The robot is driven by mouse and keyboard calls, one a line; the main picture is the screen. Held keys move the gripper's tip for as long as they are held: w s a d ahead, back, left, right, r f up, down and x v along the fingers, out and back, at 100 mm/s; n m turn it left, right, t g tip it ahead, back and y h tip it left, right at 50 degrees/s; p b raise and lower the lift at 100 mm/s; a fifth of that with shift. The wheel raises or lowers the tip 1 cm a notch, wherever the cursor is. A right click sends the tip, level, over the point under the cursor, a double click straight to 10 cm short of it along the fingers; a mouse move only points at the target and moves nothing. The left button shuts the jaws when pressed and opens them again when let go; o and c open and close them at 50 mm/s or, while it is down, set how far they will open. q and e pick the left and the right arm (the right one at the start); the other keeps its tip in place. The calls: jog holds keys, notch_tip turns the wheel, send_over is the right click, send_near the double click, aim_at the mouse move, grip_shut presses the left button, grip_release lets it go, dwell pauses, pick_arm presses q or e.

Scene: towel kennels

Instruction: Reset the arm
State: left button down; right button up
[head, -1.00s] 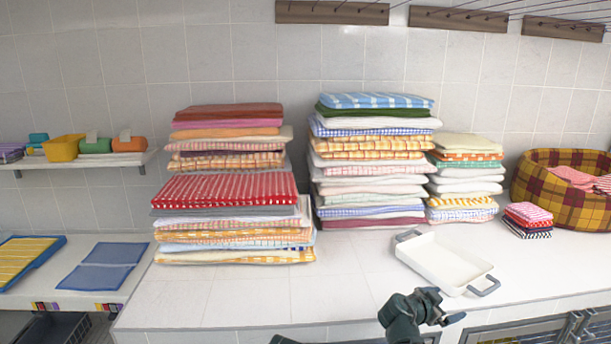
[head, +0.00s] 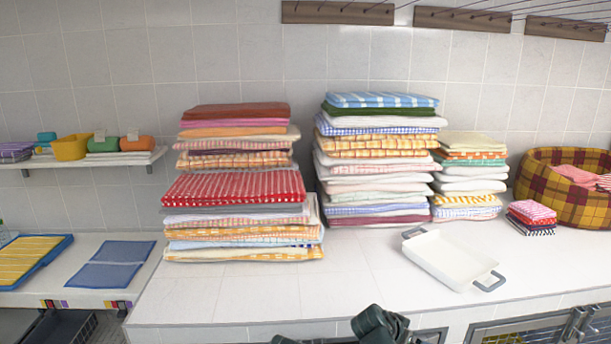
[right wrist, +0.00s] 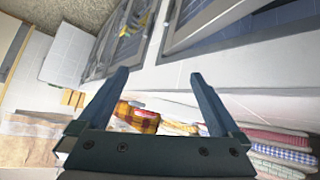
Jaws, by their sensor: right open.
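My right arm's dark green links show at the bottom edge of the head view, with the fingers out of that frame. My right gripper (right wrist: 155,100) shows in the right wrist view with its two dark fingers spread apart and nothing between them. It is in front of the counter, whose front edge and cabinet doors (right wrist: 205,20) run across that view. My left gripper is not in any current view. A dark piece at the head view's bottom edge is too little to identify.
Tall towel stacks (head: 240,190) (head: 378,165) stand on the white counter (head: 270,295). A white tray with grey handles (head: 450,258) lies near its front right. A plaid basket (head: 570,200) stands at the far right. A lower counter with a blue mat (head: 108,266) is at left.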

jog(key=s+a+f+n+g+y, duration=0.2)
jog(key=s+a+f+n+y, duration=0.1)
jog(key=s+a+n, duration=0.3)
jog(key=s+a+f+n+g+y, duration=0.3)
jog(key=s+a+n, duration=0.3)
jog(key=s+a, duration=0.4)
jog(key=a+f+y, duration=0.1)
jog(key=a, duration=0.4)
jog(key=shift+s+a+n, duration=0.2)
jog(key=shift+s+n, duration=0.2)
